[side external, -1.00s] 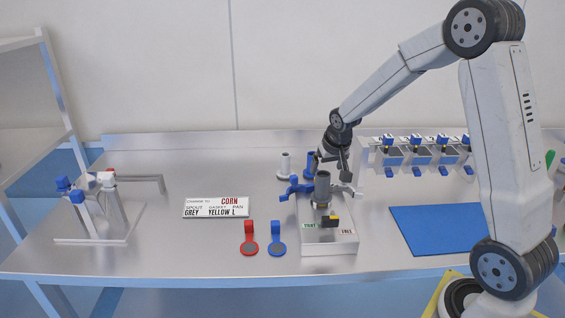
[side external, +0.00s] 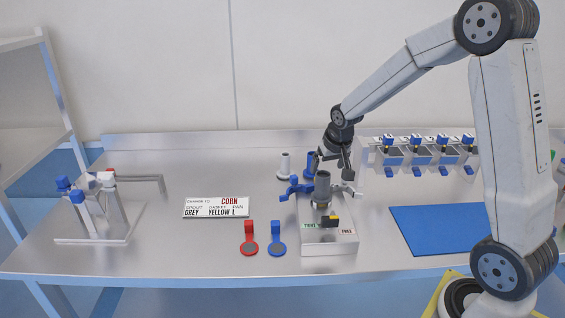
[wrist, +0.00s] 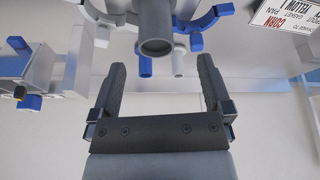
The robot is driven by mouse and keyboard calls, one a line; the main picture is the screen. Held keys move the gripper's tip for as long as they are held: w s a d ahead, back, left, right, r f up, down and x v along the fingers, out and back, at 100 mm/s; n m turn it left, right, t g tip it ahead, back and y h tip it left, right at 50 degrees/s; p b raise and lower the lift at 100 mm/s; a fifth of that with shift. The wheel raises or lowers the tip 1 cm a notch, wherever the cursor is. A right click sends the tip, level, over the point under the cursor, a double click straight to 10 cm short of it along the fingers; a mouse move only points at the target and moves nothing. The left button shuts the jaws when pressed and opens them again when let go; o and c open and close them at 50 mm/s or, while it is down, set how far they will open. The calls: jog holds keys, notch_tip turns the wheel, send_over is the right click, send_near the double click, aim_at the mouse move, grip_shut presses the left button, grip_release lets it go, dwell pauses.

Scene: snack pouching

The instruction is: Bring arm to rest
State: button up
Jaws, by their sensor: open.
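My gripper (side external: 332,160) is open and empty, over the bench just behind the grey spout (side external: 322,187) that stands upright on the white pouching fixture (side external: 328,239). In the wrist view my gripper's two fingers (wrist: 160,85) are spread apart with nothing between them. The grey spout (wrist: 155,27) shows beyond the fingertips, apart from them. A blue tube (wrist: 145,66) and a whitish tube (wrist: 179,62) also show past the fingertips.
A sign reading CORN (side external: 216,207) lies left of the fixture. A red paddle piece (side external: 249,240) and a blue one (side external: 277,240) lie in front. A blue mat (side external: 435,229) and a rack of bins (side external: 422,157) are at right. A stand (side external: 98,239) is at far left.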

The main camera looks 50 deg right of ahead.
jog(key=s+a+f+n+y, duration=0.1)
jog(key=s+a+f+n, duration=0.1)
jog(key=s+a, duration=0.5)
jog(key=s+a+f+n+g+y, duration=0.1)
jog(key=s+a+n, duration=0.2)
jog(key=s+a, duration=0.5)
jog(key=shift+a+f+n, duration=0.4)
jog(key=shift+a, duration=0.35)
